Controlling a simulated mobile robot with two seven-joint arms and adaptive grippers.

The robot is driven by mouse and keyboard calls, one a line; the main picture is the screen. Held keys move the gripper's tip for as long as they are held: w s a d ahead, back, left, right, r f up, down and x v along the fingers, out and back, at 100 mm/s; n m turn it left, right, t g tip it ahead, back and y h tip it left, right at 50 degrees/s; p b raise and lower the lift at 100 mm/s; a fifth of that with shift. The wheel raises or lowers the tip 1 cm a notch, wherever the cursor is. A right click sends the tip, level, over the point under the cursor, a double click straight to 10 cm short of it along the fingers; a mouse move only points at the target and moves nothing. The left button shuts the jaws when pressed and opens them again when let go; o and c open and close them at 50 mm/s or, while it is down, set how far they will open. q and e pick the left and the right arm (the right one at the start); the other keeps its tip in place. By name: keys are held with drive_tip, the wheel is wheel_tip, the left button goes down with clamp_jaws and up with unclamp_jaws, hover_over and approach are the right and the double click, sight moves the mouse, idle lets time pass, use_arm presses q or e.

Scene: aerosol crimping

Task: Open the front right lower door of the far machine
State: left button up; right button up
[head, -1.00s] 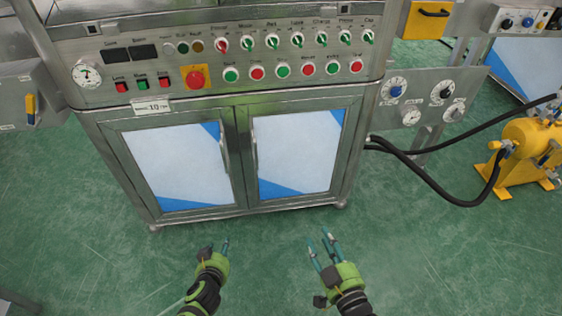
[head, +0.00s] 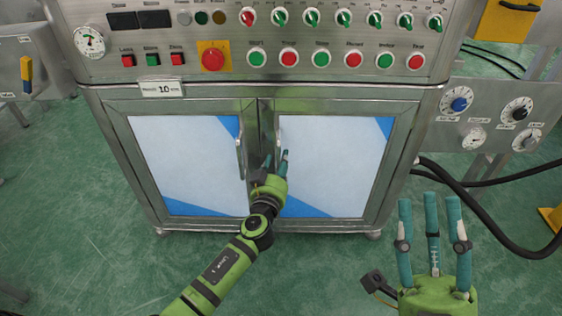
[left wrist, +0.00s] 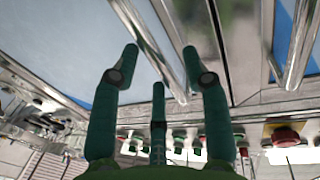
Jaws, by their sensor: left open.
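The steel machine has a lower cabinet with two white-and-blue panelled doors, both apparently closed. The right lower door (head: 345,165) has a vertical bar handle (head: 279,138) at its left edge. My left gripper (head: 272,163) is at this handle's lower part and partly covers the door edge. In the left wrist view, the open fingers (left wrist: 160,62) are spread and the bar handle (left wrist: 147,35) runs between the fingertips; contact is unclear. My right gripper (head: 430,205) is open and empty, in front of and below the cabinet's right side.
The left lower door (head: 188,165) has its own handle (head: 240,158) close beside my left gripper. Above the doors is a control panel with buttons and a red emergency stop (head: 213,56). A black hose (head: 480,215) curves at the right. Green floor in front is clear.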

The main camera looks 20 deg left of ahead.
use_arm(q)
drive_tip(key=shift+w, duration=0.8)
clamp_jaws()
drive_tip(key=shift+s, duration=0.1)
